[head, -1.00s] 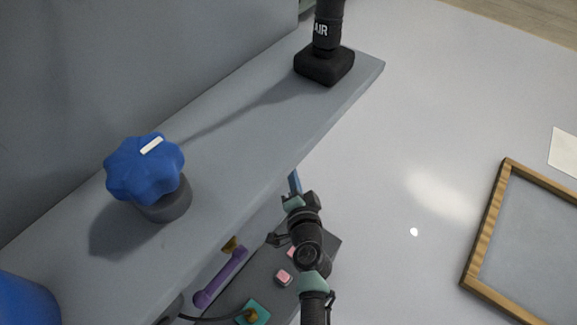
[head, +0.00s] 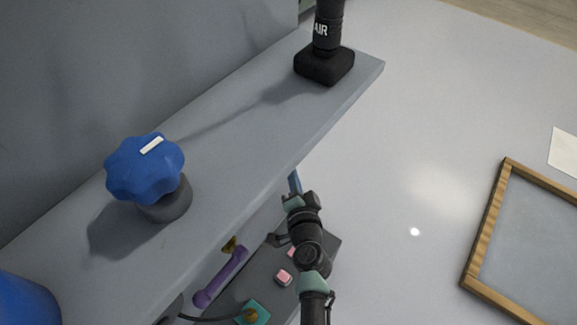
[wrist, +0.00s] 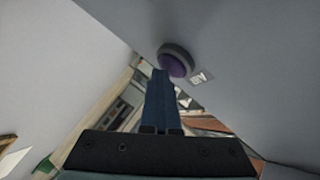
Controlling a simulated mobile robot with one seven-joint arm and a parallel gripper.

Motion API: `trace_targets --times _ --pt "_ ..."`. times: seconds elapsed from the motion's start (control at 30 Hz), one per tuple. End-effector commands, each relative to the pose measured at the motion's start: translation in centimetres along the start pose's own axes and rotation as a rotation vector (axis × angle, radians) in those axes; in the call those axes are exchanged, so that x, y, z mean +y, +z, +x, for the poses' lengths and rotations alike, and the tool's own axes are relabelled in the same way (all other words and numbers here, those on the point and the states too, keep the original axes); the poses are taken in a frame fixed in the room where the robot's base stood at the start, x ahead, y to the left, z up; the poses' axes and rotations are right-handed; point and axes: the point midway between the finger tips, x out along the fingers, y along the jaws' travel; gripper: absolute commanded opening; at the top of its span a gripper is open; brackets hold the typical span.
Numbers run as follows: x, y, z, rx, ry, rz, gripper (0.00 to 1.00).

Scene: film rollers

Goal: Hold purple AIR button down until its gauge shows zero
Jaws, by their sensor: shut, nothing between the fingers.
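The purple button (wrist: 173,65) sits in a grey round collar on a pale grey face in the wrist view, with a small white label (wrist: 202,77) beside it. My gripper (wrist: 160,74) is shut, its blue fingers together and empty. The fingertips overlap the lower left edge of the button in the picture; I cannot tell whether they touch or press it. In the head view my gripper (head: 294,180) reaches up beside the grey shelf, and the button is hidden. A black post marked AIR (head: 322,35) stands on the shelf, its top cut off; no gauge face shows.
The grey shelf (head: 225,135) runs diagonally above my gripper. It carries a blue lobed knob (head: 143,170). Below lies a dark tray (head: 325,243) with a purple handle (head: 220,277) and small pink pieces (head: 284,277). A wooden frame (head: 487,225) lies right, with clear white surface between.

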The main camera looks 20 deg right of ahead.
Motion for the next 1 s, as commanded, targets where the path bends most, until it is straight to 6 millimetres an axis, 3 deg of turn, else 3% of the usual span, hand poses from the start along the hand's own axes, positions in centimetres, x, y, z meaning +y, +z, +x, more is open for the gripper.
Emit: trace_targets --times 0.63,1.0 --pt "-0.1 0.1 0.0 -0.004 -0.004 -0.001 0.00" --pt "0.9 -0.9 -1.3 -0.002 -0.001 -0.001 0.00"
